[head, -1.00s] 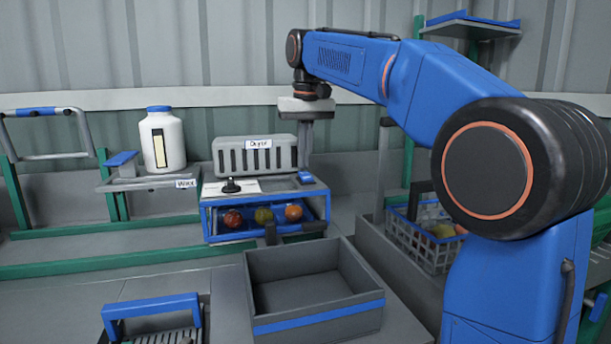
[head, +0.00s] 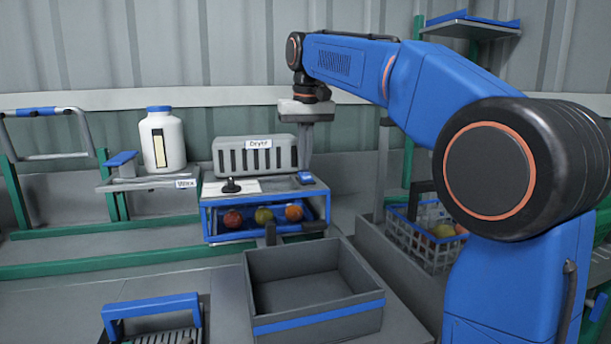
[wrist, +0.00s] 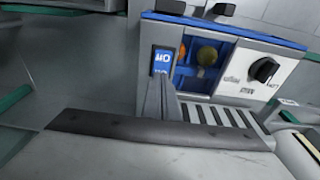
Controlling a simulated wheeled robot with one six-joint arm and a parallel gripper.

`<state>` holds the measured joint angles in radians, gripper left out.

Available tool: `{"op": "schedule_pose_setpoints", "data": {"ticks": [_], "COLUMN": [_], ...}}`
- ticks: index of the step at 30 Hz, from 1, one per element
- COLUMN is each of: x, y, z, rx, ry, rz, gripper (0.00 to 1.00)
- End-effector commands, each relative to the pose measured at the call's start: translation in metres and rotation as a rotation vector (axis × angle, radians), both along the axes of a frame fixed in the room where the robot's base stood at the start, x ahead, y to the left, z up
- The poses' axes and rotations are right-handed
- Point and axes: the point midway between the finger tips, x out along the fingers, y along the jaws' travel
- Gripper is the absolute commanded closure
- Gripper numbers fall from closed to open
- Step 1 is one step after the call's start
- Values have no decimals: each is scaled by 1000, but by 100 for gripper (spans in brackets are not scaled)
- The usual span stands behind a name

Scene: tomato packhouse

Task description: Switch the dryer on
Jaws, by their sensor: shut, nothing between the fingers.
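The dryer (head: 255,157) is a grey vented unit with a blue-edged front and a "Dryer" label. Tomatoes (head: 264,216) show behind its front opening. A blue rocker switch (head: 305,178) sits at the right end of its top; in the wrist view the switch (wrist: 162,62) carries white markings. A black knob (head: 232,186) stands on the top's left part and also shows in the wrist view (wrist: 265,69). My gripper (head: 305,168) is shut and empty. Its fingertips (wrist: 164,78) are at the switch's edge; I cannot tell whether they touch it.
An empty grey bin (head: 315,322) stands in front of the dryer. A white jar (head: 162,140) stands on a shelf at left. A crate with produce (head: 427,236) is at right. A blue-handled item (head: 152,305) is at front left.

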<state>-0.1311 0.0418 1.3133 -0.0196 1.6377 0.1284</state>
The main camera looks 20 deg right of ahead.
Motion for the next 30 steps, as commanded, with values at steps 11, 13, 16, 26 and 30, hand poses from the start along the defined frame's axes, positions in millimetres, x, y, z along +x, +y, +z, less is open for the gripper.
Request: {"op": "schedule_pose_setpoints", "data": {"ticks": [11,13,16,26,30], "x": [0,0,0,0,0], "y": [0,0,0,0,0], "z": [-4,-5,-7,-2,8], "rx": [0,0,0,0,0], "ry": [0,0,0,0,-1], "rz": [0,0,0,0,0], "gripper": [100,100,100,100,100]}}
